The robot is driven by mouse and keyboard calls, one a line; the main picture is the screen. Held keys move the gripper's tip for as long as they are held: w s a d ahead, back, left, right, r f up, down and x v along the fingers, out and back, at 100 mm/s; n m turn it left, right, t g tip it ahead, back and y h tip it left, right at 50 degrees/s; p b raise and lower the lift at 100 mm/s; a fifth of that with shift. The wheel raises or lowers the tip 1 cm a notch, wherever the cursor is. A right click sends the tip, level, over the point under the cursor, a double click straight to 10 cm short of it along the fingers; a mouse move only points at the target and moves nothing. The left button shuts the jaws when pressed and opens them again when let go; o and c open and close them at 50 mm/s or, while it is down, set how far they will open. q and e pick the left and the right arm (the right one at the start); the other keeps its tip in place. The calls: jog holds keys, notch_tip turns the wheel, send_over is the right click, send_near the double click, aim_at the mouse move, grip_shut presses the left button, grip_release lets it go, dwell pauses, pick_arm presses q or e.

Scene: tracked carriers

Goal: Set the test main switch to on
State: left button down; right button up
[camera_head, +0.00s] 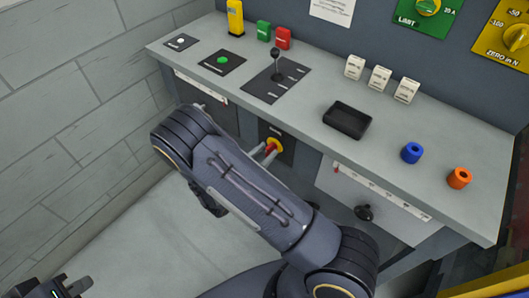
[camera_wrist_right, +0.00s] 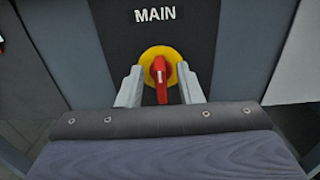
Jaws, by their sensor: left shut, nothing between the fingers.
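The main switch (camera_wrist_right: 160,80) is a red handle on a round yellow plate under the word MAIN in the right wrist view. Its handle points straight up and down. In the head view the switch (camera_head: 271,146) shows on the dark front panel below the bench top, partly hidden by my right arm. My right gripper (camera_wrist_right: 160,88) is open, with one finger on each side of the red handle and gaps showing between. My left gripper (camera_head: 76,287) is at the bottom left corner of the head view, shut and empty, far from the switch.
The bench top (camera_head: 295,120) carries a black lever (camera_head: 277,65), a black tray (camera_head: 347,120), white blocks (camera_head: 380,78), a blue ring (camera_head: 411,153) and an orange ring (camera_head: 459,178). Floor at left is clear.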

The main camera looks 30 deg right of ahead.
jog(key=shift+c, duration=0.3)
grip_shut()
